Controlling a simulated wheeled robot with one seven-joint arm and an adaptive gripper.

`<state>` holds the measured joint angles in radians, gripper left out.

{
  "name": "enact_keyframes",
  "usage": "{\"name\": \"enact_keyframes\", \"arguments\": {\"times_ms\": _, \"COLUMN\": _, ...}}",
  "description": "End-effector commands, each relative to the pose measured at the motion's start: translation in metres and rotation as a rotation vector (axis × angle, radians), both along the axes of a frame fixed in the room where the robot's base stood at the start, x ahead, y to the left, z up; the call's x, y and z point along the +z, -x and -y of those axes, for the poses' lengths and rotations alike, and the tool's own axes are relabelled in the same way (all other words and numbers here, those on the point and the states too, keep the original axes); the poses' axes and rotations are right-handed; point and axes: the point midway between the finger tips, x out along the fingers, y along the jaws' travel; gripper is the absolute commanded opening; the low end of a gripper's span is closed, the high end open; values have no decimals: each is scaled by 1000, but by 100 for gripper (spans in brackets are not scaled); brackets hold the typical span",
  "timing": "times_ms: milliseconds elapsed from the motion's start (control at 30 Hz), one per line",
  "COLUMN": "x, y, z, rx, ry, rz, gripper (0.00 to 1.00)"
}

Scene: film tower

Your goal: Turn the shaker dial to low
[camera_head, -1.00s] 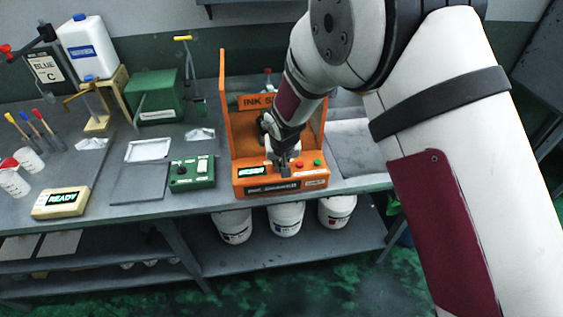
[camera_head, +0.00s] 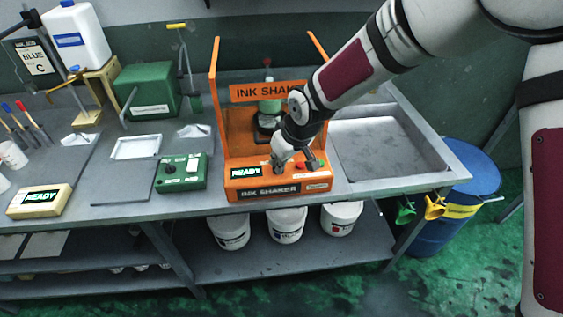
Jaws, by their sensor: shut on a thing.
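The orange ink shaker (camera_head: 232,190) stands on the grey bench, with a lit green display (camera_head: 246,171) and a red button (camera_head: 300,167) on its front panel. My gripper (camera_head: 279,168) is at this panel, between the display and the red button, shut on what appears to be the shaker dial. The dial is hidden by the fingers, so its setting cannot be read. A small green and dark bottle-like item (camera_head: 268,106) stands inside the shaker behind my gripper.
A green control box (camera_head: 182,172) and a READY display box (camera_head: 40,200) are to the left. A sink (camera_head: 385,150) lies right of the shaker, with a blue drum (camera_head: 440,232) beyond. White buckets (camera_head: 287,223) stand on the shelf below.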

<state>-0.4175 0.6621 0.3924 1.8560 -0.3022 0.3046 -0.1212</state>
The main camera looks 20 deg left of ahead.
Motion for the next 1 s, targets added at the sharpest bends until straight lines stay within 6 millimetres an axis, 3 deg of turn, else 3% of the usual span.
{"name": "enact_keyframes", "arguments": {"times_ms": 400, "x": 0, "y": 0, "z": 0, "rx": 9, "ry": 1, "rz": 0, "gripper": 0}}
{"name": "enact_keyframes", "arguments": {"times_ms": 433, "x": 0, "y": 0, "z": 0, "rx": 9, "ry": 1, "rz": 0, "gripper": 14}}
{"name": "enact_keyframes", "arguments": {"times_ms": 500, "x": 0, "y": 0, "z": 0, "rx": 8, "ry": 1, "rz": 1, "gripper": 28}}
{"name": "enact_keyframes", "arguments": {"times_ms": 833, "x": 1, "y": 0, "z": 1, "rx": 6, "ry": 0, "rz": 0, "gripper": 28}}
{"name": "enact_keyframes", "arguments": {"times_ms": 1000, "x": 18, "y": 2, "z": 7, "rx": 6, "ry": 0, "rz": 3, "gripper": 28}}
